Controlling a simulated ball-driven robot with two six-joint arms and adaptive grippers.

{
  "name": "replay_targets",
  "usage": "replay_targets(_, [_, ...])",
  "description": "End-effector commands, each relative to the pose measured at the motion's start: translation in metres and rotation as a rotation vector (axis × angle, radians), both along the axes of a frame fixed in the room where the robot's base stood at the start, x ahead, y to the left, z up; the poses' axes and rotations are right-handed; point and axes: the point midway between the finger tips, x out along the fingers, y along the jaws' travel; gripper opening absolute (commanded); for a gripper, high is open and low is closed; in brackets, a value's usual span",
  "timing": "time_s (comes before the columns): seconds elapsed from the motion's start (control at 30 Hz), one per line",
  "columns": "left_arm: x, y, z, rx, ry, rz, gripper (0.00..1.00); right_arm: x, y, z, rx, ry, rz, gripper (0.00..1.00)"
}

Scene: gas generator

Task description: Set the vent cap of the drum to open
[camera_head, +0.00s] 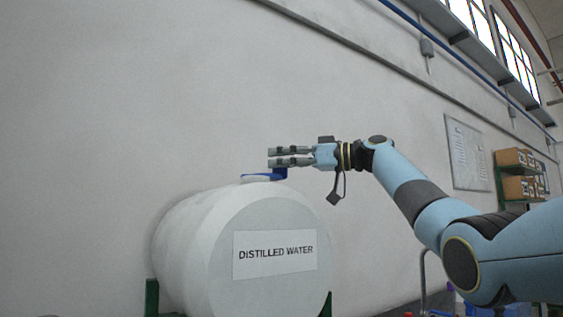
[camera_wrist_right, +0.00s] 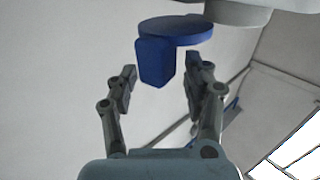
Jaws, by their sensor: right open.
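A white drum (camera_head: 200,240) labelled "DISTILLED WATER" lies on its side on a green stand. Its blue vent cap (camera_head: 279,174) sits on a short neck at the top of the drum. My right gripper (camera_head: 270,157) is at the cap, its fingers pointing left just above it in the head view. In the right wrist view the open right gripper (camera_wrist_right: 157,80) has the blue cap's block-shaped tab (camera_wrist_right: 155,62) ahead, between the lines of its two fingers. I cannot tell whether a finger touches it. The left gripper is not in view.
The white wall (camera_head: 130,90) stands close behind the drum. A green shelf with brown boxes (camera_head: 517,158) and a wall panel (camera_head: 466,155) are at the right.

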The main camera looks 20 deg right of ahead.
Motion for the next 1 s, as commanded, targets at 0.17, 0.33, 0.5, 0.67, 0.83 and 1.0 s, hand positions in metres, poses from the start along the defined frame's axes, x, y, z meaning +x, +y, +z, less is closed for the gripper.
replay_targets(0.17, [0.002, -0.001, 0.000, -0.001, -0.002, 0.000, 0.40, -0.019, -0.029, -0.001, -0.004, -0.001, -0.007, 0.50])
replay_targets(0.33, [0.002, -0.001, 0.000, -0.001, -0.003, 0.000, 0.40, -0.043, -0.061, -0.001, -0.005, 0.000, -0.007, 0.50])
replay_targets(0.5, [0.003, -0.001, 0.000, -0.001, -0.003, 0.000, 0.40, -0.060, -0.085, -0.001, -0.004, 0.000, -0.008, 0.50])
replay_targets(0.67, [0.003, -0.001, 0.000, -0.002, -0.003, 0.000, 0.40, -0.067, -0.095, 0.000, -0.003, -0.002, -0.007, 0.50])
replay_targets(0.83, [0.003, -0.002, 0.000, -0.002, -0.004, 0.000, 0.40, -0.069, -0.096, 0.000, -0.003, -0.002, -0.006, 0.50])
replay_targets(1.0, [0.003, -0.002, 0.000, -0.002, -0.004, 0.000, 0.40, -0.068, -0.096, 0.000, -0.002, -0.001, -0.006, 0.50])
